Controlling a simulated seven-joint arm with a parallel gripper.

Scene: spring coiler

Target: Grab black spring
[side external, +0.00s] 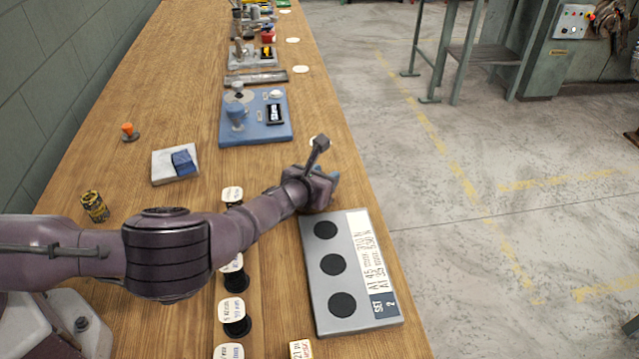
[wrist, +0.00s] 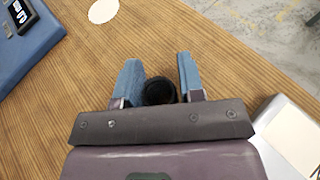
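My gripper (wrist: 158,62) has two blue fingers spread apart, pointing down near the table's right edge; in the side external view its head (side external: 318,188) is just above the grey plate. A round black piece (wrist: 160,92), which looks like the black spring seen from its end, sits between the fingers in the wrist view. It lies close to the left finger; contact is not clear. The side external view hides this piece behind my gripper. Other black coiled pieces (side external: 236,283) stand in a row left of the plate, beside white labels.
The grey plate (side external: 322,302) with three dark round spots and a written label lies right of the row. A blue base with fixtures (side external: 270,132) stands farther back. A white block with a blue piece (side external: 178,162) and a yellow-black can (side external: 94,206) are at the left.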

